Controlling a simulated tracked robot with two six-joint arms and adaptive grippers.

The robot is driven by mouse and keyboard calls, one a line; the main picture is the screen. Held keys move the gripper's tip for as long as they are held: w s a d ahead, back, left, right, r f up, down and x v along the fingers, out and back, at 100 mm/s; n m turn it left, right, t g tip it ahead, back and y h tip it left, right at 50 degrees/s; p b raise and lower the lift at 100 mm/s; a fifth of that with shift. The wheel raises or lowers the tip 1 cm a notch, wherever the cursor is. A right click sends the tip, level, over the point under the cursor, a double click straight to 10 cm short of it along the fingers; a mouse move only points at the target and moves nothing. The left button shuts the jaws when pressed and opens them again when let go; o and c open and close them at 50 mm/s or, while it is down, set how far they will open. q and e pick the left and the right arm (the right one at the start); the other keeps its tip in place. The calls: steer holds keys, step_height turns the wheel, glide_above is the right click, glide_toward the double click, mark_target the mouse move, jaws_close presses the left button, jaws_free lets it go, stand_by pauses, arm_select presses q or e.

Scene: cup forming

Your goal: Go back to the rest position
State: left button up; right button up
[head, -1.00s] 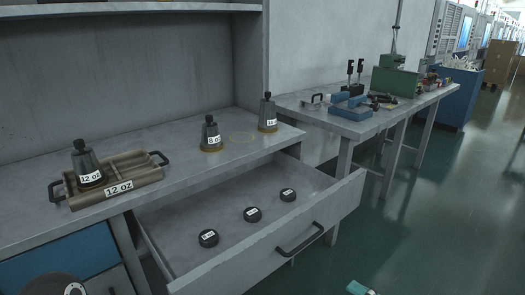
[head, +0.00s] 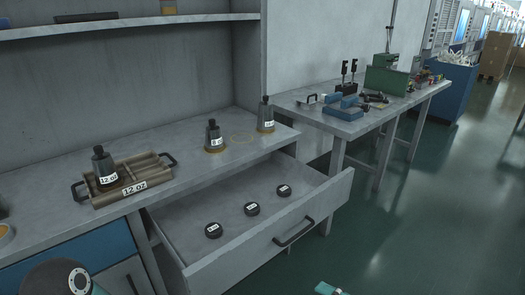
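Neither gripper shows clearly in the head view. A dark round joint of my own arm shows at the bottom left, and a small teal part shows at the bottom edge. Two more formers stand on the bench: a middle one (head: 214,137) and a right one (head: 265,115).
The grey workbench (head: 190,180) has a shelf (head: 130,26) above it. The drawer juts out into the floor space. A side table (head: 340,125) with blue and green tools (head: 387,80) stands at the right. The green floor (head: 420,220) at the right is clear.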

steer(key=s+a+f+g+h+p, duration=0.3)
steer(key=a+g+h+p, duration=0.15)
steer(key=p, duration=1.05)
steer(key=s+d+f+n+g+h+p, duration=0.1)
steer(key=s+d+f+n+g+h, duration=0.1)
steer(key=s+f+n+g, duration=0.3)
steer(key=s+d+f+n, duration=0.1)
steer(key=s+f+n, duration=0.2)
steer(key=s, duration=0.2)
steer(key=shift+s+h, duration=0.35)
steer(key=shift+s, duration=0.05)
